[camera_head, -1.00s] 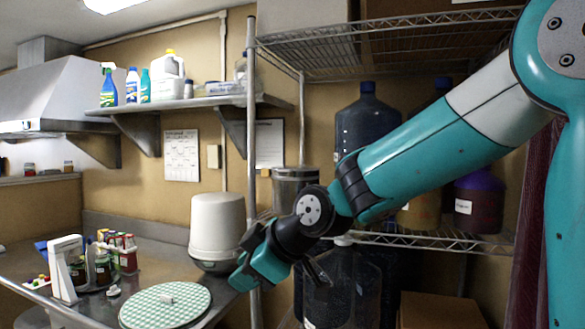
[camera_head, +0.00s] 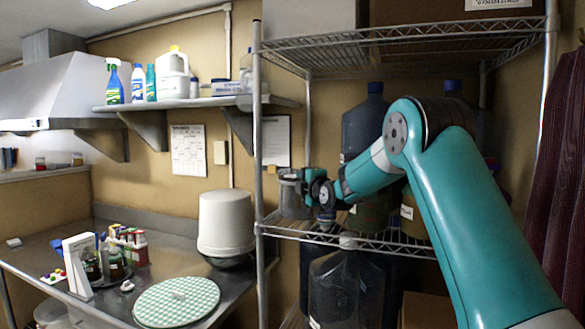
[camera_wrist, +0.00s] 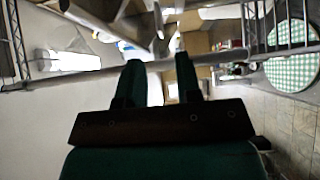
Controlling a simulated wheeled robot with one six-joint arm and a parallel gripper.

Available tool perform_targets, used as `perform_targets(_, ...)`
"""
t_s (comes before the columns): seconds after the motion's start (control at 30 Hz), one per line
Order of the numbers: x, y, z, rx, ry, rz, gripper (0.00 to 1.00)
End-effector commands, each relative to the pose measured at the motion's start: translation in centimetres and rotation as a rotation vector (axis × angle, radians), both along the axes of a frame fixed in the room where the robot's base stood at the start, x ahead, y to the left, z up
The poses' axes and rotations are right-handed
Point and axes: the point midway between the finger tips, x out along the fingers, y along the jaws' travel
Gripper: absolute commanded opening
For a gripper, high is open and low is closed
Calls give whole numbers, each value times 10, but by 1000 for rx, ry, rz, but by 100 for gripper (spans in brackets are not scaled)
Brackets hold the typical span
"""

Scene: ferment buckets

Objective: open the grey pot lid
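The grey pot (camera_head: 291,203) is a metal cylinder standing on the wire shelf in the head view. Its lid (camera_head: 288,172) appears to be on top, though my gripper partly covers it. My gripper (camera_head: 299,184) is in front of the pot's upper right side in the head view; whether it touches the lid or pot cannot be told. In the wrist view my gripper (camera_wrist: 158,72) has its two green fingers apart, with nothing clearly held between them. I cannot clearly make out the pot in the wrist view.
A shelf post (camera_head: 258,160) stands just left of the pot. Large blue bottles (camera_head: 364,128) stand behind my arm. The upper wire shelf (camera_head: 400,48) is overhead. A white bucket (camera_head: 226,222) and a green checkered disc (camera_head: 176,303) are on the metal counter (camera_head: 50,252).

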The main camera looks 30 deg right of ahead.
Motion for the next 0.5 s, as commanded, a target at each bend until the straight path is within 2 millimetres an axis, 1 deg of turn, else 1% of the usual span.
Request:
perform_targets(0.03, 12, -1, 6, 1, 2, 1, 32)
perform_targets(0.2, 46, -5, 5, 1, 2, 1, 32)
perform_targets(0.33, 63, -8, 3, 1, 1, 0, 32)
perform_targets(0.5, 74, -9, 1, 2, 1, 0, 32)
